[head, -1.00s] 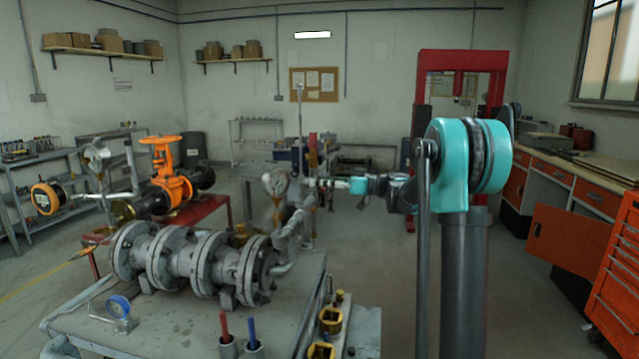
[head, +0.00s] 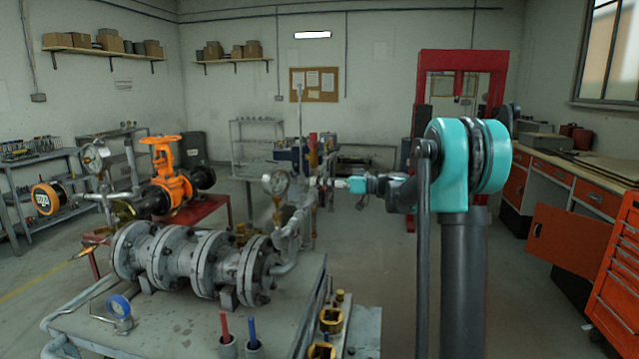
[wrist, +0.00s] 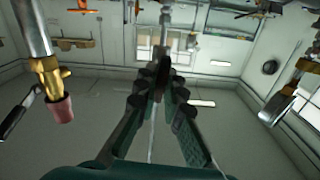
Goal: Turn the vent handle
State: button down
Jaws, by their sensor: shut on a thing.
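My gripper (wrist: 160,82) has its two dark fingers closed together in the wrist view, shut on a slim part that I take to be the vent handle. The fingers hide most of the handle. A grey metal stem (wrist: 164,32) rises just beyond the fingertips. In the head view my gripper (head: 325,184) is small, beside the upright pipework (head: 296,225) with its gauge (head: 275,180) at the right end of the grey flanged pipe assembly (head: 190,262). The handle cannot be made out there.
In the wrist view a brass fitting with a reddish cap (wrist: 58,105) hangs at left, and a metal fitting (wrist: 280,102) is at right. An orange valve (head: 168,170) stands behind left. An open orange cabinet door (head: 568,240) juts out at right.

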jog(key=m, duration=0.4)
jog(key=shift+w, duration=0.1)
jog(key=m, duration=0.4)
jog(key=shift+w+f+m, duration=0.1)
jog(key=shift+m, duration=0.2)
jog(key=m, duration=0.4)
jog(key=shift+d+f+m, duration=0.1)
jog(key=shift+m, duration=0.2)
jog(key=shift+f+m, duration=0.1)
jog(key=shift+m, duration=1.7)
jog(key=c, duration=1.6)
grip_release()
